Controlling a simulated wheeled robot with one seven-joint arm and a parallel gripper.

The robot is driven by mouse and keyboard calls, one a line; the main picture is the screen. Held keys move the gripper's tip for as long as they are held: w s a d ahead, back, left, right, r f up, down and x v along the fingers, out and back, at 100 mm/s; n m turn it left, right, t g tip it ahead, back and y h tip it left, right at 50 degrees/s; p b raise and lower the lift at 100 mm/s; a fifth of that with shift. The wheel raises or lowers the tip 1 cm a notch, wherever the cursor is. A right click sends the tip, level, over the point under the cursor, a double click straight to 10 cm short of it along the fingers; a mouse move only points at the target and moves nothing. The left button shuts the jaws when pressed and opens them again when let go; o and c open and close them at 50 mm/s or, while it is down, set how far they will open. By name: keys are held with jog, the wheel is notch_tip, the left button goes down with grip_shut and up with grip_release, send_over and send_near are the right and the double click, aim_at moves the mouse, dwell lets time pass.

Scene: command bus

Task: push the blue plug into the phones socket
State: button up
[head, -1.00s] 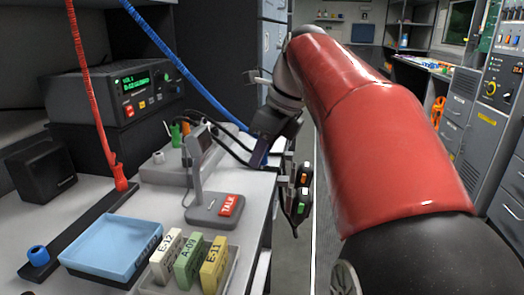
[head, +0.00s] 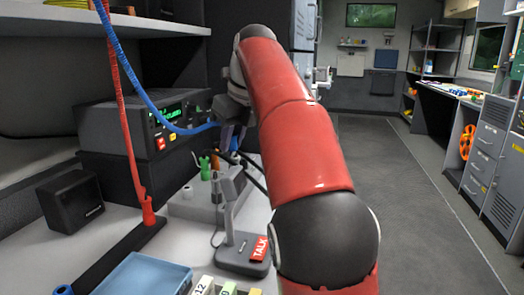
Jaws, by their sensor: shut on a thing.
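The radio (head: 130,125) stands on the left counter with a lit green display and a red button on its front. The blue cord (head: 135,70) hangs from above and runs right, across the radio's front, to my gripper (head: 230,138). My gripper is shut at the cord's end, beside the radio's right side. A small blue part, seemingly the blue plug (head: 235,143), shows at the jaws; most of it is hidden. I cannot make out the phones socket, and whether the plug touches the radio is unclear.
A red cord ends in a red plug (head: 148,212) standing on a dark strip. A microphone stand (head: 230,225) with a red TALK label, a holder with several upright pieces, a blue tray (head: 145,277) and a black speaker (head: 70,205) are on the counter. The floor aisle at right is clear.

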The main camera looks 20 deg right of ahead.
jog(key=shift+s+a+b+x, duration=0.1)
jog(key=shift+b+x, duration=0.25)
jog(key=shift+x, duration=0.65)
jog(key=shift+s+a+b+x, duration=0.15)
jog(key=shift+b+x, duration=0.15)
jog(key=shift+x, duration=0.65)
jog(key=shift+s+a+b+x, duration=0.1)
jog(key=shift+b+x, duration=0.25)
jog(key=shift+x, duration=0.65)
jog(key=shift+p, duration=0.35)
jog(key=shift+f+p, duration=0.15)
jog(key=shift+p, duration=0.25)
jog(key=shift+f, duration=1.15)
dwell(0.7)
jog(key=o, duration=0.9)
jog(key=shift+d, duration=0.1)
